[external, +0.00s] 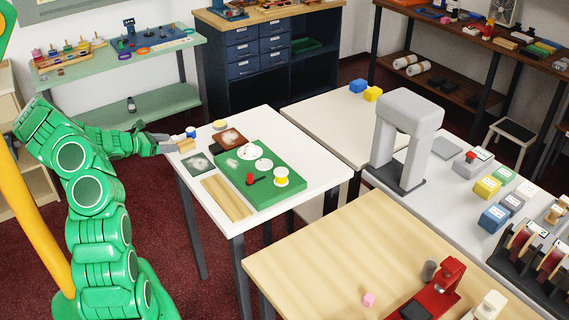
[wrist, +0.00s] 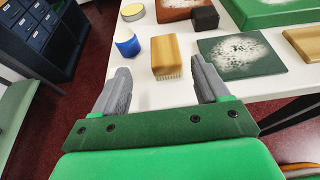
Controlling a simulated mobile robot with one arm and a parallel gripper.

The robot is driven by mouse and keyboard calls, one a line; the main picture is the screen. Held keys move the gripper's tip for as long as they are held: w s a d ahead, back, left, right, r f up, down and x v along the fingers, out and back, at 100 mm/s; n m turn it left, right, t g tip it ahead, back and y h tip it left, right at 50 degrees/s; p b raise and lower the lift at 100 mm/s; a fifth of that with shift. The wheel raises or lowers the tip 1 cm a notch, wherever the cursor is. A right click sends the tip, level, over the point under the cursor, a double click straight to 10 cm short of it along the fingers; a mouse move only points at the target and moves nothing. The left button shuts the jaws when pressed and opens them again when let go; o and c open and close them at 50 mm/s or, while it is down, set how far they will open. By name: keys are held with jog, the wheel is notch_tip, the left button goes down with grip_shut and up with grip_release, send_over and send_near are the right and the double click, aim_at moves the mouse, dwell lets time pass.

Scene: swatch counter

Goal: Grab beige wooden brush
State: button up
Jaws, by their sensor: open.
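The beige wooden brush (wrist: 166,53) lies near the edge of the white table (wrist: 140,95), its pale bristles facing my gripper in the wrist view. In the external view the brush (external: 186,145) is small, at the table's left corner. My gripper (wrist: 158,88) is open and empty. Its two grey fingers point toward the table, one on each side of the line to the brush, with the brush just beyond the fingertips. In the external view my gripper (external: 172,146) is at the table's left corner, close to the brush.
A blue-and-white round container (wrist: 126,42) stands just left of the brush. A dark green speckled square (wrist: 240,55) lies to its right. A green board (external: 262,170) fills much of the table.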

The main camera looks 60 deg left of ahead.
aim_at(179, 144)
jog(key=shift+d+x, duration=0.15)
jog(key=shift+x, duration=1.75)
jog(key=shift+d+x, duration=0.15)
jog(key=shift+x, duration=1.8)
jog(key=shift+f, duration=0.2)
jog(key=shift+c, duration=0.4)
jog(key=c, duration=1)
